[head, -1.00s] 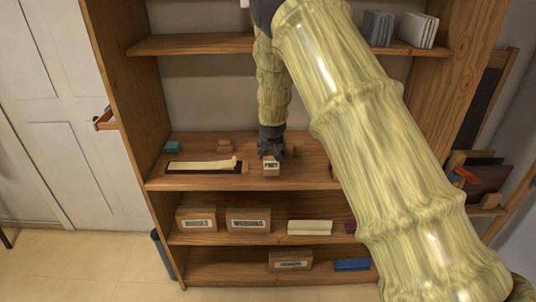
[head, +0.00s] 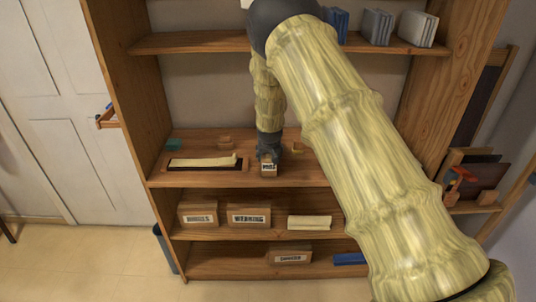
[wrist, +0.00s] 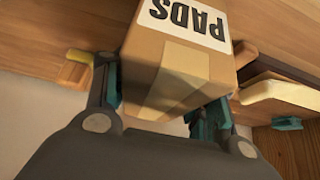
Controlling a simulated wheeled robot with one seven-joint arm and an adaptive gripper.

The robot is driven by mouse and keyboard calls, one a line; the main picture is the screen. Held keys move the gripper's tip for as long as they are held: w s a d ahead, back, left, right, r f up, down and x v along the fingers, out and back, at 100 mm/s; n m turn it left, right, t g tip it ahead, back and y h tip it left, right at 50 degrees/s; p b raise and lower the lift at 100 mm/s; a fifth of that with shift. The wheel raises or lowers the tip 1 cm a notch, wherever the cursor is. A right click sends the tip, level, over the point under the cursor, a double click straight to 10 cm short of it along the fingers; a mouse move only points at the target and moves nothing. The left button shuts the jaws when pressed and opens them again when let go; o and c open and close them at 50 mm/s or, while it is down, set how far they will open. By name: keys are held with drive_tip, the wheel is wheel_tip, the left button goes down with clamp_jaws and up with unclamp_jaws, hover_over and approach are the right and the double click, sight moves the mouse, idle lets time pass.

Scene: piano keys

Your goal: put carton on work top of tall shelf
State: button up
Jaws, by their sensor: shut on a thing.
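The carton (wrist: 180,70) is a small brown box with a white label reading PADS. It fills the middle of the wrist view, between the two fingers of my gripper (wrist: 160,100), which is shut on it. In the head view the carton (head: 268,170) is at the front of the shelf's work top (head: 215,178), below my gripper (head: 268,153). The tall shelf (head: 118,95) is wooden with several levels. I cannot tell whether the carton's underside touches the work top.
On the work top, a dark tray with a cream piece (head: 205,162) lies left of the carton, with a teal block (head: 174,145) behind. Labelled boxes (head: 248,215) stand on the level below. Blue and grey binders (head: 376,26) stand above. My arm hides the right side.

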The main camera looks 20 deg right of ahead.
drive_tip(key=shift+f, duration=0.15)
drive_tip(key=o, duration=1.2)
drive_tip(key=shift+r, duration=0.2)
drive_tip(key=shift+b+v, duration=2)
drive_tip(key=shift+v, duration=4)
drive_tip(key=s+f+n+g, duration=0.1)
drive_tip(key=s+f+g, duration=0.2)
drive_tip(key=s+f, duration=2.45)
drive_tip(key=s+a+f+g, duration=0.1)
drive_tip(key=s+f, duration=0.2)
drive_tip(key=s, duration=0.7)
drive_tip(key=s+a+f+n+g+y, duration=0.1)
drive_tip(key=s+f, duration=0.2)
drive_tip(key=s, duration=0.6)
drive_tip(key=s+a+f+g, duration=0.1)
drive_tip(key=s+f, duration=0.2)
drive_tip(key=s, duration=0.7)
drive_tip(key=shift+s+f+n+y, duration=0.35)
drive_tip(key=shift+f+n+y, duration=0.05)
